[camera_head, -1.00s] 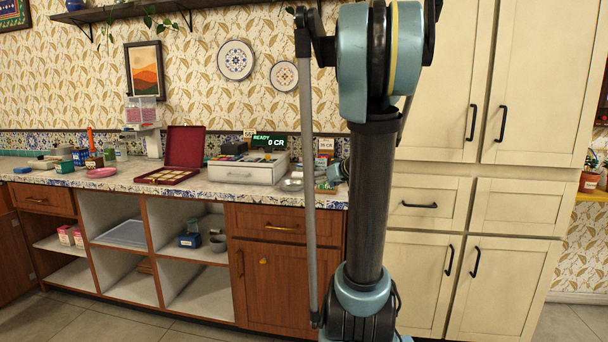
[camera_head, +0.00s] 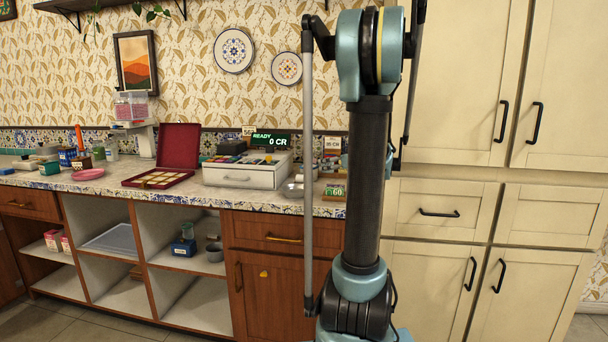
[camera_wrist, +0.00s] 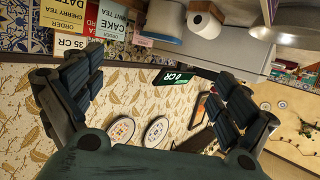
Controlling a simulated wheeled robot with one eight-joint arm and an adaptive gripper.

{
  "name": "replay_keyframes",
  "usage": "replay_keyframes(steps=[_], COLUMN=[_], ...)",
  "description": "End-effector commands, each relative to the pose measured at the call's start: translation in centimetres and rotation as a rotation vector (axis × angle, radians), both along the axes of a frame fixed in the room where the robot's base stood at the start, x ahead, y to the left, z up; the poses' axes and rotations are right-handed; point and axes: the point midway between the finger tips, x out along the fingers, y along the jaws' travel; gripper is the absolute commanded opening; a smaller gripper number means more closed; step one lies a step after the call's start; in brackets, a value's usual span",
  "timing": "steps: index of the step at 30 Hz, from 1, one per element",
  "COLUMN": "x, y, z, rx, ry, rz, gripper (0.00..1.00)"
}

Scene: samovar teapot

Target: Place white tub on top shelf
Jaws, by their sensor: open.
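A white cylinder with a dark round opening (camera_wrist: 204,22) lies near the top of the wrist view, beside a grey-white block; I cannot tell whether it is the white tub. No clear white tub shows in the head view. My gripper (camera_wrist: 160,88) is open and empty, its two dark padded fingers spread wide, apart from the cylinder. In the head view my arm hides the gripper. A dark wooden wall shelf (camera_head: 75,5) runs along the top left, its upper part cut off by the frame.
The counter (camera_head: 110,183) holds a red open box (camera_head: 178,148), a white cash register (camera_head: 243,172) and a pink dish (camera_head: 88,174). Open compartments below hold a grey bowl (camera_head: 214,252) and a blue object (camera_head: 184,247). Tall cream cabinets (camera_head: 460,150) stand at right.

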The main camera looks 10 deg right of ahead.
Motion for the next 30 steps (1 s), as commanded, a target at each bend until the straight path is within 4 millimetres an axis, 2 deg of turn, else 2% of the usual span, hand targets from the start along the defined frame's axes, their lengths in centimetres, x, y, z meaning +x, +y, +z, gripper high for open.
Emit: replay_keyframes(steps=[5, 12, 21, 25, 30], x=[1.4, 4.7, 8.7, 9.9, 10.5], y=[1.3, 4.0, 6.3, 6.8, 7.2], z=[-0.5, -1.6, -3.0, -3.4, -3.6], rx=[0.000, 0.000, 0.000, 0.000, 0.001], ry=[0.000, 0.000, 0.001, 0.000, 0.000], rz=[0.010, 0.022, 0.024, 0.023, 0.023], gripper=[0.96, 0.96, 0.96, 0.96, 0.96])
